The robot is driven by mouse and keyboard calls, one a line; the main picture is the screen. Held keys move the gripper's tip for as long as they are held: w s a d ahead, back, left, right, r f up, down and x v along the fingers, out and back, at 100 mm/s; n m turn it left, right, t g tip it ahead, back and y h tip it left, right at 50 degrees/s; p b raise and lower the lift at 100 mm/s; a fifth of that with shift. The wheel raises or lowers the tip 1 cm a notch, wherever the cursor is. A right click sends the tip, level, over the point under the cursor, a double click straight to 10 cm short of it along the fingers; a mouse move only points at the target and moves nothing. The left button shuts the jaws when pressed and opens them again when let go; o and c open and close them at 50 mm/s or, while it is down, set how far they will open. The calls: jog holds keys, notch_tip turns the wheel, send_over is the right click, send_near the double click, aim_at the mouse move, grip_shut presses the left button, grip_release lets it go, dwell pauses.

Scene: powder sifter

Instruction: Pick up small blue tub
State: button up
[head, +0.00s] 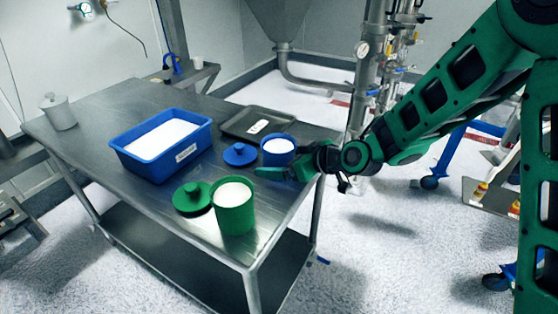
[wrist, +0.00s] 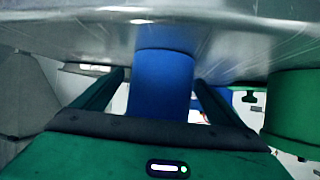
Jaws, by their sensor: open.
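The small blue tub (head: 278,158), filled with white powder, stands upright on the metal table near its right edge. My gripper (head: 272,172) is low beside it, with one green finger in front of its base in the head view. In the wrist view, which looks upside down, the blue tub (wrist: 163,80) lies between the two spread fingers of my gripper (wrist: 160,88). A gap shows on both sides, so the fingers appear apart from it. The far finger is hidden in the head view.
A blue lid (head: 240,155) lies left of the tub. A green tub (head: 235,215) of powder and a green lid (head: 191,198) stand nearer the front. A large blue bin (head: 165,165), dark tray (head: 236,123) and white lidded jar (head: 58,113) share the metal table (head: 105,110).

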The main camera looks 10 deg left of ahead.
jog(key=shift+w+a+f, duration=0.1)
jog(key=shift+a, duration=0.05)
jog(key=c, duration=1.4)
